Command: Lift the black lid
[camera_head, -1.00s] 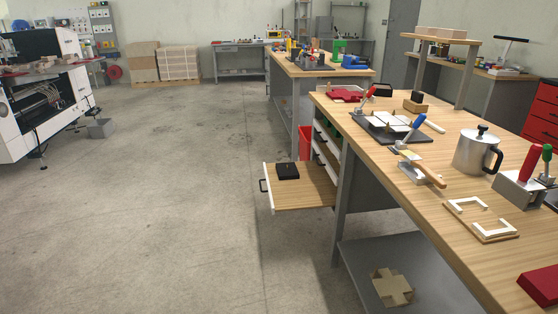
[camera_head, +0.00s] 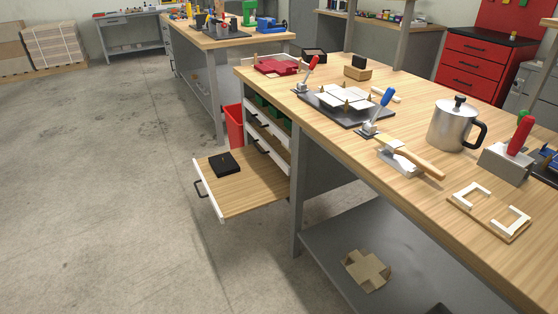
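A flat, dark square piece (camera_head: 224,164) lies in the pulled-out drawer (camera_head: 250,193) at the left end of the workbench. It looks like the black lid, with a small light spot near its middle. A black open box (camera_head: 314,55) stands at the far edge of the benchtop. A metal pot (camera_head: 453,127) with a black knob on its cover stands upright at the right. Neither of my grippers is in view.
The workbench (camera_head: 404,181) carries a dark plate with white card panels (camera_head: 347,100), toggle clamps, a brush and a white-cornered wooden board (camera_head: 489,209). A cardboard cross (camera_head: 366,270) lies on the lower shelf. The floor left of the drawer is clear.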

